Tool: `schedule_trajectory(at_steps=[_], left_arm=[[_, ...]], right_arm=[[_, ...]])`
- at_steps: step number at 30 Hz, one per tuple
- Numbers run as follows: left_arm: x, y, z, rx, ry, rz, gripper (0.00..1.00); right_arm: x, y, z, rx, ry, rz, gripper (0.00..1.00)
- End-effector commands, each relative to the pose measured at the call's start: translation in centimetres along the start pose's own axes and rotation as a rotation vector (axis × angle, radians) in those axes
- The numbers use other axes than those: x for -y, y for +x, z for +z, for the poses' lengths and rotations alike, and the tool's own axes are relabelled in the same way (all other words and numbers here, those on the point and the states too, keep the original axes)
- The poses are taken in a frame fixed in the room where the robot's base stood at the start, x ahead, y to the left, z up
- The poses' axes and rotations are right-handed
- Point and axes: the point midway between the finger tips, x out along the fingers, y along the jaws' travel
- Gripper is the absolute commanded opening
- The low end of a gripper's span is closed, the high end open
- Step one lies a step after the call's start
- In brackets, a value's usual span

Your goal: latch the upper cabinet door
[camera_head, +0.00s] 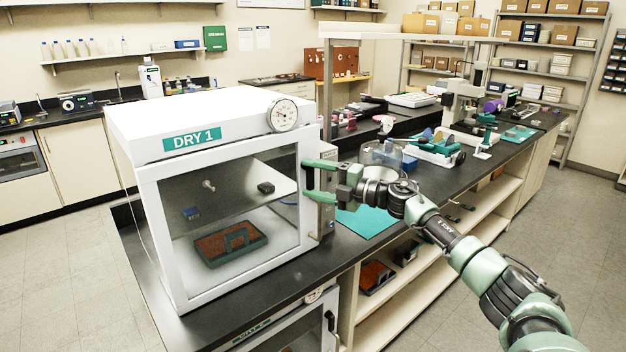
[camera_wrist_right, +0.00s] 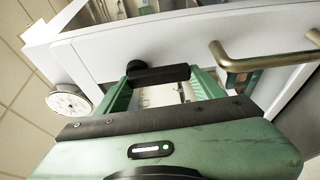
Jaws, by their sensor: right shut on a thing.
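The upper cabinet (camera_head: 222,116) is a white box labelled DRY 1 with a round dial on top of its front. Its white-framed glass door (camera_head: 170,240) looks closed, seated against the front. My right gripper (camera_head: 309,184) is at the right edge of the door, about halfway up. In the right wrist view, its green fingers (camera_wrist_right: 162,88) are on either side of a black latch handle (camera_wrist_right: 165,74), and it is shut on that handle. The handle lies across between the fingertips. The fingers largely hide the latch in the head view. My left gripper is not in view.
A metal bar handle (camera_wrist_right: 265,58) is beside the fingers in the wrist view. A lower cabinet (camera_head: 290,325) sits below the black bench. A teal mat (camera_head: 368,220) lies right of the cabinet. Floor at the right is clear.

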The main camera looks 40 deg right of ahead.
Motion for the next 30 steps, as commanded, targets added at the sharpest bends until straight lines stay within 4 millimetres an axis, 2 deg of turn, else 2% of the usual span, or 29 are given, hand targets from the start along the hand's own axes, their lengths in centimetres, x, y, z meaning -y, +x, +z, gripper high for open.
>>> schedule_trajectory(at_steps=[7, 8, 9, 10, 21, 30], left_arm=[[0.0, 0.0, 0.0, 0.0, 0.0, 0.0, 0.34], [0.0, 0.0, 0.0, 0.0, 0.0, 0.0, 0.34], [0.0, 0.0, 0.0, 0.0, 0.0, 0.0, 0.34], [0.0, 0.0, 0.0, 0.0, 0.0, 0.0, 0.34], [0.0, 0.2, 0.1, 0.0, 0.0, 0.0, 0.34], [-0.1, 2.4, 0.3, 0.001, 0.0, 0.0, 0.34]], right_arm=[[0.2, 0.0, -0.1, -0.001, -0.008, -0.005, 0.28], [0.2, 0.0, -0.1, -0.001, -0.008, -0.005, 0.73], [0.2, 0.0, -0.1, -0.001, -0.007, -0.004, 0.85], [0.2, 0.0, -0.1, -0.001, -0.007, -0.004, 0.9], [0.2, -0.4, 0.0, 0.0, -0.004, -0.002, 0.9], [0.7, -4.9, 0.1, 0.001, -0.006, -0.008, 0.9]])
